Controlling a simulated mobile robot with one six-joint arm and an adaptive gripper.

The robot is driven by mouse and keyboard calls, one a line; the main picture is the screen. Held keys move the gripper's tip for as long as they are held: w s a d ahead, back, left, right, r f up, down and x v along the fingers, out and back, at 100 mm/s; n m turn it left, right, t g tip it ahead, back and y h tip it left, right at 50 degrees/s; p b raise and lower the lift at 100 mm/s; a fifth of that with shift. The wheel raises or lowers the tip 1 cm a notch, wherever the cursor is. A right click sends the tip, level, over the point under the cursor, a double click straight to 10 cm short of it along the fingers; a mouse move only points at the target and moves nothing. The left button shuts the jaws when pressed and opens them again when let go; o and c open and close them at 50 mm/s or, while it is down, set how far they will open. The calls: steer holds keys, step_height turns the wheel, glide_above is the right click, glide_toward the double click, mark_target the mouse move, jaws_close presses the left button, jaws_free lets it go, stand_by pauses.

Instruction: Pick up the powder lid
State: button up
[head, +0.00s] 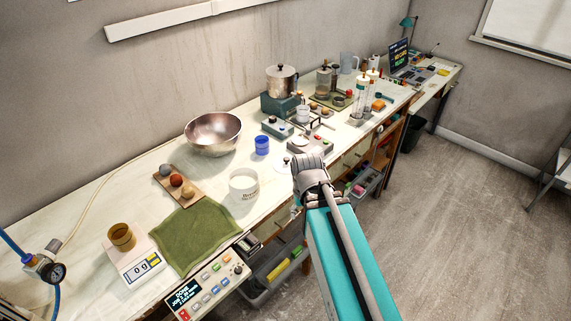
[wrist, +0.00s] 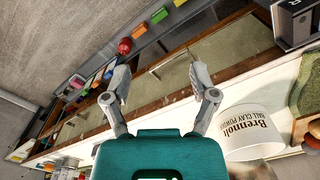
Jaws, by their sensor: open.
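In the head view, a pale, flat round piece with a small dark knob (head: 282,162) lies on the bench, partly hidden behind my gripper; it looks like the powder lid, but I cannot be sure. The white powder tub (head: 243,186) stands to its left, and its printed label shows in the wrist view (wrist: 250,133). My gripper (wrist: 160,82) is open and empty, its two fingers spread in the wrist view with drawer fronts beyond them. I cannot make out the lid in the wrist view.
A blue cup (head: 262,145) stands behind the tub, and a metal bowl (head: 213,133) is farther back. A green cloth (head: 200,238) lies left of the tub. Devices and glassware crowd the bench to the right. Bins with colored items (head: 365,182) sit below the bench.

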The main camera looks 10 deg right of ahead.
steer(key=w+r+n+p, duration=0.3)
steer(key=w+n, duration=0.2)
steer(key=w, duration=0.3)
steer(key=w+r+n+p, duration=0.3)
steer(key=w+n, duration=0.2)
steer(key=w, duration=0.2)
step_height(320, 180, up, 5)
steer(key=n+p, duration=0.5)
steer(key=n, duration=0.5)
glide_above(286, 158)
steer(key=shift+s+f+b, duration=0.15)
steer(key=shift+f+b, duration=0.05)
steer(key=shift+b, duration=0.1)
steer(key=shift+f, duration=0.15)
step_height(286, 158, down, 8)
steer(key=b, duration=0.8)
steer(key=shift+f+b, duration=0.2)
steer(key=shift+b, duration=0.1)
steer(key=shift+f, duration=0.1)
steer(key=shift+f+b, duration=2.5)
steer(key=shift+b, duration=0.1)
steer(key=c, duration=0.9)
